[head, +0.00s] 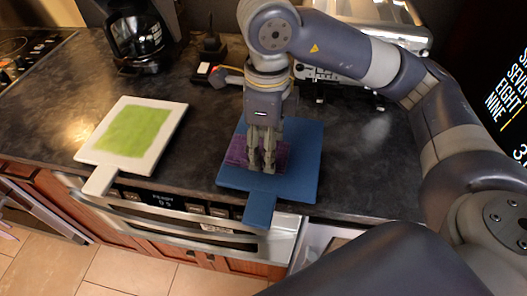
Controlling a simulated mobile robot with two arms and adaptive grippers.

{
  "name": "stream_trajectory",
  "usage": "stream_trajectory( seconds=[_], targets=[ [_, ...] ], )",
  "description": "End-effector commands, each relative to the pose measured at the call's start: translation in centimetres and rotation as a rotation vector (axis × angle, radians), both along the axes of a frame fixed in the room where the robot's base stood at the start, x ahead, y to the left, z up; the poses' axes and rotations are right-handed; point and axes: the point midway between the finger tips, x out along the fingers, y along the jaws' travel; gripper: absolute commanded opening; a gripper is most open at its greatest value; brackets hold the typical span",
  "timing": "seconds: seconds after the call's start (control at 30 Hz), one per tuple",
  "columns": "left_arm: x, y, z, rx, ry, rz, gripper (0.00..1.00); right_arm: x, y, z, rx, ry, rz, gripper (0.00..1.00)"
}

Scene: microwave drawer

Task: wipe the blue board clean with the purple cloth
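The blue board (298,178) lies flat on the dark counter near its front edge, with its handle sticking out over the edge. The purple cloth (238,153) lies on the middle and left part of the board. My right gripper (261,166) points straight down over the board, with its fingertips at the cloth. The fingers are close together, but I cannot tell whether they are shut on the cloth. The gripper hides part of the cloth and of the board behind it. My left gripper is not in view.
A white board (156,161) with a green patch (134,130) lies to the left. A coffee maker (139,38) stands at the back left, and a silver appliance (322,77) behind my arm. An oven front (215,238) is below the counter.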

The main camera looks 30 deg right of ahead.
Motion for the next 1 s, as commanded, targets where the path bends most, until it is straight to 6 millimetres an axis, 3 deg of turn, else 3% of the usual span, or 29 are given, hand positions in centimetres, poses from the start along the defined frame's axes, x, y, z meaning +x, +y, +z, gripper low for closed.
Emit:
stream_trajectory(
  seconds=[1.0],
  targets=[
    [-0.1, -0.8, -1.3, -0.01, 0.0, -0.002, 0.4, 3.5, -2.9, -0.1, 0.001, 0.001, 0.0, 0.23]
  ],
)
